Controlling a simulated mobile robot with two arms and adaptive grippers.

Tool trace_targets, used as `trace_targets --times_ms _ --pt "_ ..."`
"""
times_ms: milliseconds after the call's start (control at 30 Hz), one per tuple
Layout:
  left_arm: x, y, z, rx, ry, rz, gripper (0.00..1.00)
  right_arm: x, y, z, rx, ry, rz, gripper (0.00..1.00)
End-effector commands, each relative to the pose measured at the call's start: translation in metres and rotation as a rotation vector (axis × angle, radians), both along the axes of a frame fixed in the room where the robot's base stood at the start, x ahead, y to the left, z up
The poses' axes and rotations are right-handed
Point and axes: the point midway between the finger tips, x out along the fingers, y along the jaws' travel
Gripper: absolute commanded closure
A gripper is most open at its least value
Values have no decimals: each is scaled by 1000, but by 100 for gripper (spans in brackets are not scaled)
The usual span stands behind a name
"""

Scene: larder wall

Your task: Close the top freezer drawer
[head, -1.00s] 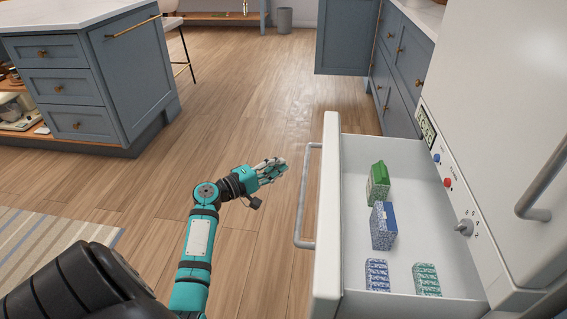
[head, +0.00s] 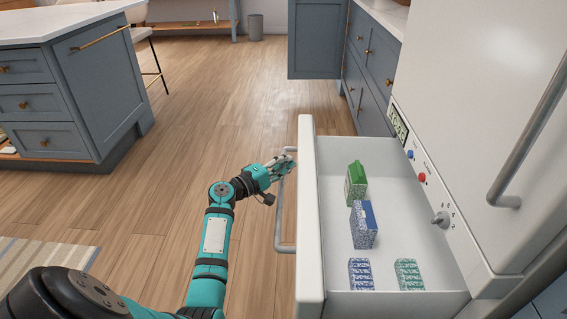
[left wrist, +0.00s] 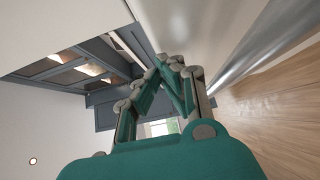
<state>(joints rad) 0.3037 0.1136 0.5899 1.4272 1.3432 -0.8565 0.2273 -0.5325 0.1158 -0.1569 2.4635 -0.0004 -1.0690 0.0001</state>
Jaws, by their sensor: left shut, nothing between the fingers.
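The top freezer drawer (head: 308,215) is pulled open, with its white front facing left. It holds a green carton (head: 356,186), a blue carton (head: 364,226), a blue packet (head: 361,274) and a teal packet (head: 409,275). A grey bar handle (head: 279,225) runs along its front. My left gripper (head: 288,160) is shut and empty at the far end of the handle, close to the drawer front. Whether it touches the handle I cannot tell. In the left wrist view, the shut fingers (left wrist: 172,65) show beside the grey handle bar (left wrist: 245,50). My right gripper is not in view.
The white freezer body (head: 440,130) with a display, buttons and a knob (head: 440,218) stands at the right. A blue island (head: 70,95) stands at the left. Blue cabinets (head: 372,70) stand behind the drawer. The wooden floor (head: 200,120) left of the drawer is clear.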

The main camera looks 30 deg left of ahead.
Motion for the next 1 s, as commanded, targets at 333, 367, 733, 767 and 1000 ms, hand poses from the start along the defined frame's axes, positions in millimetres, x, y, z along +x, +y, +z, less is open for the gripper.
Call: trace_targets --times_ms 333,367,733,767,1000 --pt "10 -16 0 0 -1 -2 100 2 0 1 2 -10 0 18" --pt "12 -20 0 0 -1 -3 100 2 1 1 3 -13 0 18" --pt "46 -77 1 -2 -3 -5 100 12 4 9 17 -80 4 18" --pt "49 -81 0 -2 -1 -5 100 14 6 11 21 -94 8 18" --pt "73 -121 0 -2 -1 -5 100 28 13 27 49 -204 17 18"
